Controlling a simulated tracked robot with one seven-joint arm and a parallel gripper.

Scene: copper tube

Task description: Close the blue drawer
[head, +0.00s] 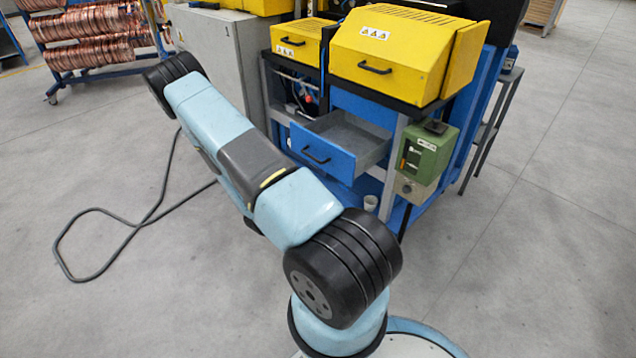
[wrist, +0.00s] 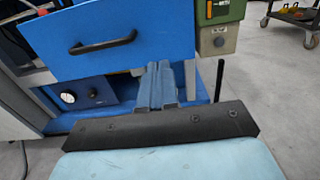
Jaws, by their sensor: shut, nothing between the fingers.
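The blue drawer (head: 322,152) is pulled out of the blue and grey workbench, and its grey inside shows in the head view. Its black handle (head: 316,156) is on the front face. In the wrist view the drawer front (wrist: 140,30) fills the upper left, with the handle (wrist: 103,44) left of my fingers. My gripper (wrist: 158,68) is shut and empty, at the lower edge of the drawer front in the picture. I cannot tell whether it touches the drawer. In the head view my gripper is not visible.
Yellow machine housings (head: 394,52) sit above the drawer. A green box (head: 426,152) is mounted right of it. A lower blue panel with a gauge (wrist: 68,97) is under the drawer. A black cable (head: 122,222) lies on the floor at left.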

